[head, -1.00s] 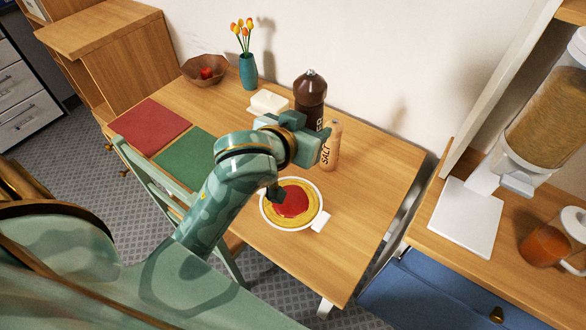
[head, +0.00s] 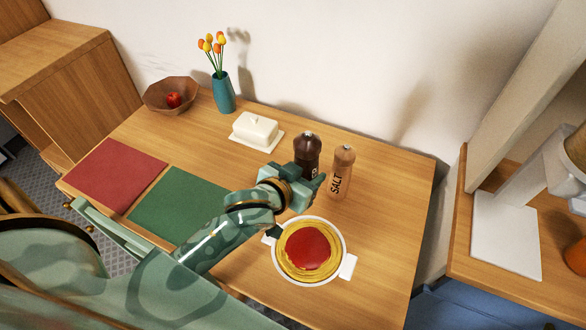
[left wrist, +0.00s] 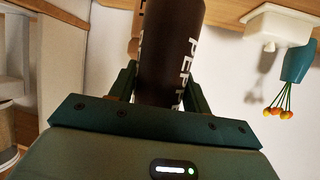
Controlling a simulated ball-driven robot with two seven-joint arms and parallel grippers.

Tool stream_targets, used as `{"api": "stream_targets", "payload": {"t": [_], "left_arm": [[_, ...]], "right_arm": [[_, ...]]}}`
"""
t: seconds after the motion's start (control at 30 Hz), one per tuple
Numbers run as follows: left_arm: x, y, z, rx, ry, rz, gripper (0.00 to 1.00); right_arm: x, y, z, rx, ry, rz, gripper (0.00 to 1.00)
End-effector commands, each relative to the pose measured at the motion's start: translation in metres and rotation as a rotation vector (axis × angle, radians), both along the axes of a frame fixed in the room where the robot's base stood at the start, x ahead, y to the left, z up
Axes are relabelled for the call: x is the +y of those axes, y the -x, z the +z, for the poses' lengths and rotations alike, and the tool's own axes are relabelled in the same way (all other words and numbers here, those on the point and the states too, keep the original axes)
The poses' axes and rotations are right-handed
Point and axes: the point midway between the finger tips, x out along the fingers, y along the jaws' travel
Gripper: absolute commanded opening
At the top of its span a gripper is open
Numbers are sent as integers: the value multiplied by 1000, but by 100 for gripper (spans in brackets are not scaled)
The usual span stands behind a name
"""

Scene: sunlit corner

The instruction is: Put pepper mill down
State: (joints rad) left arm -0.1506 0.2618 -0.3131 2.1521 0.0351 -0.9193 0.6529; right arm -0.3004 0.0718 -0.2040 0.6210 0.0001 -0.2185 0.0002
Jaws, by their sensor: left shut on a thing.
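The dark brown pepper mill (head: 307,148) stands upright at the back of the table, just left of the wooden salt mill (head: 342,170). My left gripper (head: 304,184) is shut on the pepper mill from the front. The gripper hides the mill's base, so I cannot tell whether it touches the table. In the left wrist view, the pepper mill (left wrist: 168,55) with its white lettering sits between both fingers. My right gripper is in neither view.
A pot of pasta with red sauce (head: 308,250) is in front of the mills on the wooden table (head: 375,240). A white butter dish (head: 257,131), teal tulip vase (head: 223,93), wooden bowl (head: 171,95), and red (head: 115,174) and green (head: 178,204) mats lie leftward.

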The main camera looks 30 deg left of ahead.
Motion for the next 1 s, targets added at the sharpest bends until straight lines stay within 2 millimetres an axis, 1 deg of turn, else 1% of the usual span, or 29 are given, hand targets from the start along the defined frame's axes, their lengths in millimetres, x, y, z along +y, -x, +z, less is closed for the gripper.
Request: {"api": "stream_targets", "payload": {"t": [0.1, 0.2, 0.27, 0.33, 0.4, 0.5, 0.67, 0.77, 0.8, 0.9, 1.0], "left_arm": [[19, -25, -17, -1, -7, 0, 18], [38, -49, -32, 0, -9, 1, 18], [49, -63, -41, 2, -9, 1, 18], [56, -74, -58, 5, -5, 1, 18], [63, -83, -71, 6, -3, 2, 18], [70, -91, -82, 3, -3, 2, 18], [74, -98, -88, 1, -1, 0, 18], [79, -103, -99, 2, -2, 2, 18], [78, -103, -108, 5, -2, 0, 18], [78, -102, -126, 5, -2, 0, 18], [77, -102, -128, 2, -2, 0, 18]], "right_arm": [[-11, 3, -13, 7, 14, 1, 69], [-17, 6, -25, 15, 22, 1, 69], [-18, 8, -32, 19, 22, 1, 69], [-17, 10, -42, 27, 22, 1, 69], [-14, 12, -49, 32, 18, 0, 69], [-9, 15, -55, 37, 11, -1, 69], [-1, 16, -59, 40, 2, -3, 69], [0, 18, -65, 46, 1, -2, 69], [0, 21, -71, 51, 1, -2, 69], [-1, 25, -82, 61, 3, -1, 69], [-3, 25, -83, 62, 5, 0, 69]]}}
